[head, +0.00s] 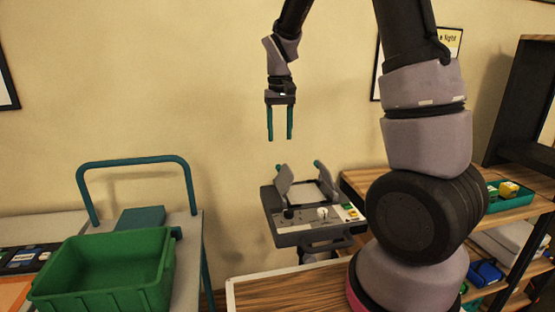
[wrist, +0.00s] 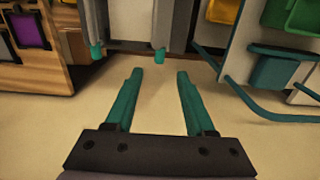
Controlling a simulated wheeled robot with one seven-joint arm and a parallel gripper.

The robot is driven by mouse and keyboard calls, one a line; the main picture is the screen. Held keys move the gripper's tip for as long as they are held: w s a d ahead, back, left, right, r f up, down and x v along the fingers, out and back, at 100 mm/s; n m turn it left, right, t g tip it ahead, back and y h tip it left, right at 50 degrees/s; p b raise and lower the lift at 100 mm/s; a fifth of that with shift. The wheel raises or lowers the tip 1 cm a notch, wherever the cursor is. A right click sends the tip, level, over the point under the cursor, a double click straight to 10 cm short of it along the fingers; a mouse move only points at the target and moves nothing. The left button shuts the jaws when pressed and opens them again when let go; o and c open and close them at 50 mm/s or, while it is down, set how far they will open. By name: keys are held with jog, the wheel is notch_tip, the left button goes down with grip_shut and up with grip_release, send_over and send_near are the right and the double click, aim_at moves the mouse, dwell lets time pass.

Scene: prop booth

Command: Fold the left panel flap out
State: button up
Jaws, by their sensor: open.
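The grey panel unit (head: 290,237) stands in the middle of the head view. Its left panel flap (head: 284,186) stands raised and tilted at the left side, with a teal tab at its top. A second raised flap (head: 326,181) with a teal tab stands on the right. My gripper (head: 279,138) hangs above the unit with its teal fingers pointing down. It is open, empty and apart from the flaps. In the wrist view my gripper (wrist: 158,75) shows open fingers, with two teal tabs beyond them. I cannot tell which tab there belongs to the left flap.
A green bin (head: 100,275) sits on a grey cart with a teal handle (head: 135,162) at the left. Wooden shelves (head: 515,205) with trays stand at the right. A wooden top (head: 295,290) is in front. The air around my gripper is clear.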

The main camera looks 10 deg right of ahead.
aim_at(280, 167)
notch_tip(280, 167, down, 10)
jog(key=shift+f, duration=0.2)
dwell(0.3)
jog(key=shift+s, duration=0.1)
grip_shut()
dwell(1.1)
